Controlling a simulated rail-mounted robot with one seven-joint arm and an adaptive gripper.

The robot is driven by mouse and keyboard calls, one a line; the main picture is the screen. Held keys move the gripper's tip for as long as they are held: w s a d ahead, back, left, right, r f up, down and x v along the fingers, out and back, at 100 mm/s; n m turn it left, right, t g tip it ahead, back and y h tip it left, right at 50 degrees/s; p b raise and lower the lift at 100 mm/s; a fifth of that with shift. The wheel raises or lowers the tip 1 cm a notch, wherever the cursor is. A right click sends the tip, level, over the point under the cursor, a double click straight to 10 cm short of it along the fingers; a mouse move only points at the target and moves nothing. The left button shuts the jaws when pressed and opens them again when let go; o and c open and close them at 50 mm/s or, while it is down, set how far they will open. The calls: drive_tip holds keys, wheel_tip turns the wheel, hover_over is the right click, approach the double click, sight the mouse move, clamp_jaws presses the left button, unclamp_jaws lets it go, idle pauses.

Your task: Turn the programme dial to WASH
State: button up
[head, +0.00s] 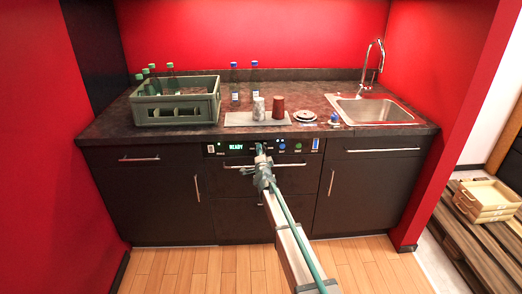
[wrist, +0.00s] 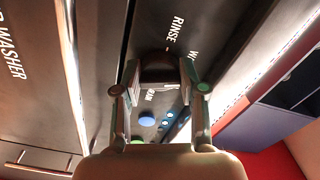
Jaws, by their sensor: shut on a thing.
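The dark round programme dial (wrist: 158,68) sits on the black control panel (head: 222,149) in the wrist view. My gripper (wrist: 160,84) is shut on it, one finger on each side. The word RINSE stands just above the dial; a label starting with W shows to the right, partly cut off by the finger and panel edge. Another label below the dial is partly hidden. A small light mark shows at the dial's upper edge, on the RINSE side. In the head view my gripper (head: 262,160) covers the dial. The panel's display reads READY in green.
A blue button (wrist: 146,118) and a green button (wrist: 137,141) lie close below the fingers in the wrist view. A drawer handle (head: 235,166) runs under the panel. The counter above holds a bottle crate (head: 177,116), a tray with cups and a sink (head: 370,108).

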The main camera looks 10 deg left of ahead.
drive_tip(key=shift+n+p, duration=0.45)
drive_tip(key=shift+n, duration=0.45)
drive_tip(key=o, duration=1.2)
drive_tip(key=shift+c, duration=0.2)
drive_tip(key=shift+s, duration=0.15)
drive_tip(key=s+d, duration=0.2)
drive_tip(key=s, duration=0.9)
drive_tip(key=shift+s+d, duration=0.15)
drive_tip(key=shift+s, duration=0.15)
drive_tip(key=shift+f, duration=0.1)
